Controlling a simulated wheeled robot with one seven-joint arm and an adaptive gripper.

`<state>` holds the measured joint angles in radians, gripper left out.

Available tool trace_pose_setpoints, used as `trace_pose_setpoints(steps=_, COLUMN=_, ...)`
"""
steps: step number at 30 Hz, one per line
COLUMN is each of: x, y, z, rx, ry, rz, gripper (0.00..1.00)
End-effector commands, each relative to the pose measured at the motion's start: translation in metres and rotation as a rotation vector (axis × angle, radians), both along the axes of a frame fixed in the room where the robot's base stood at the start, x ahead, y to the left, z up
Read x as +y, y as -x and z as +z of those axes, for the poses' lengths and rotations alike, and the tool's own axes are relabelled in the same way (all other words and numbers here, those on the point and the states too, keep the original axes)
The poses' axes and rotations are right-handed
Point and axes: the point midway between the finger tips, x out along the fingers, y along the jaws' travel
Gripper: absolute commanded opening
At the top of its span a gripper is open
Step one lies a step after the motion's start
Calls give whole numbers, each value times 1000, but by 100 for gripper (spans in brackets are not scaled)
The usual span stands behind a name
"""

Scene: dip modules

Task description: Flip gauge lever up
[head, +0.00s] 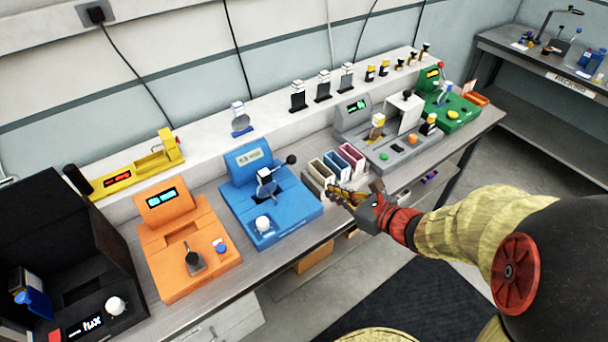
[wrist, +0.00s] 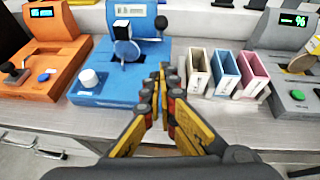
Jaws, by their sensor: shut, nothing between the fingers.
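A blue gauge module (head: 243,208) stands on the bench, with a small screen on its sloped back. Its lever ends in a black ball knob (head: 291,160) at the module's right side, and the knob also shows in the wrist view (wrist: 161,22). A blue-grey disc with a white-and-black top (head: 265,184) sits at the module's middle, and a white round knob (head: 263,223) is at its front. My gripper (head: 334,193) is shut and empty, right of the blue module and in front of the small bins. In the wrist view, its fingers (wrist: 159,82) point toward the gap between module and bins.
White, blue and pink bins (head: 318,173) stand just right of the blue module. An orange module (head: 180,270) stands on its left; grey (head: 375,152) and green (head: 455,105) modules stand farther right. Parts line the raised back shelf (head: 210,128). The bench's front strip is clear.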

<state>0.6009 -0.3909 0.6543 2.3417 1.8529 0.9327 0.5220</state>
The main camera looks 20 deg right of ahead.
Motion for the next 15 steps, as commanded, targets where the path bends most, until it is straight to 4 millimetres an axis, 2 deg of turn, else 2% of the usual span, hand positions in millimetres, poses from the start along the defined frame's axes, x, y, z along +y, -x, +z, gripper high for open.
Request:
trace_pose_setpoints(steps=8, x=9, y=-18, z=-11, rx=1, ry=0, rz=4, gripper=0)
trace_pose_setpoints(steps=15, x=25, y=-56, z=-30, rx=1, ry=1, rz=7, gripper=0)
